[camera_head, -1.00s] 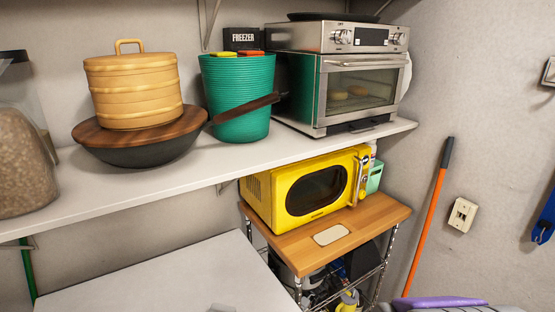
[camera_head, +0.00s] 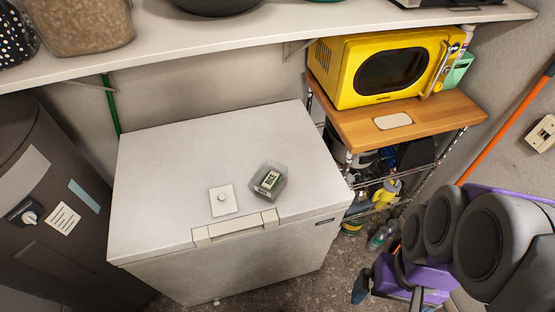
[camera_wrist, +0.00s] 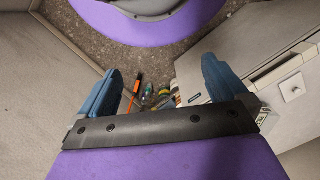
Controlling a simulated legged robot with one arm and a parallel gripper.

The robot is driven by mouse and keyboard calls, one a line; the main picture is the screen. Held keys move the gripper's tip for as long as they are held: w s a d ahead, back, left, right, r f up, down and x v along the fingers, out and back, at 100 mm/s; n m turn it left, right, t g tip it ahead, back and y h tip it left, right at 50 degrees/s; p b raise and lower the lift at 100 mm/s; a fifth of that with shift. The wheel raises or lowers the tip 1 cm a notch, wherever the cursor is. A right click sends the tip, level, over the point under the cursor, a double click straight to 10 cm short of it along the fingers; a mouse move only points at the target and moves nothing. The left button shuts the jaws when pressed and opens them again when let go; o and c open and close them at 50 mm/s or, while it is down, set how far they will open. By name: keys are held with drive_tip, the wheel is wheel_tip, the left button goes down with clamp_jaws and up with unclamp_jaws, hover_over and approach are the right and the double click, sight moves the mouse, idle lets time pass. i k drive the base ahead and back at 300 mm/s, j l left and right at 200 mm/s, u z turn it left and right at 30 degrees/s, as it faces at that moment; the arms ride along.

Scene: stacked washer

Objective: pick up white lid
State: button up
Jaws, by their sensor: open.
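The white lid (camera_head: 223,200) is a small square with a round knob on top. It lies flat on the white chest freezer (camera_head: 160,175), near its front edge and left of a clear container. The lid also shows at the right edge of the wrist view (camera_wrist: 292,89). My gripper (camera_wrist: 160,75) has its two blue fingers spread apart with nothing between them. It points down over the floor beside the freezer, well apart from the lid. In the head view, my purple and grey arm fills the lower right.
A clear container (camera_head: 268,181) with a green label stands right of the lid. The freezer handle (camera_head: 235,229) runs along the front edge. A shelf (camera_head: 270,30) overhangs the back.

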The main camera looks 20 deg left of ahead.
sight(223, 199)
drive_tip(key=u, duration=1.55)
drive_tip(key=k+z, duration=0.1)
drive_tip(key=z, duration=0.4)
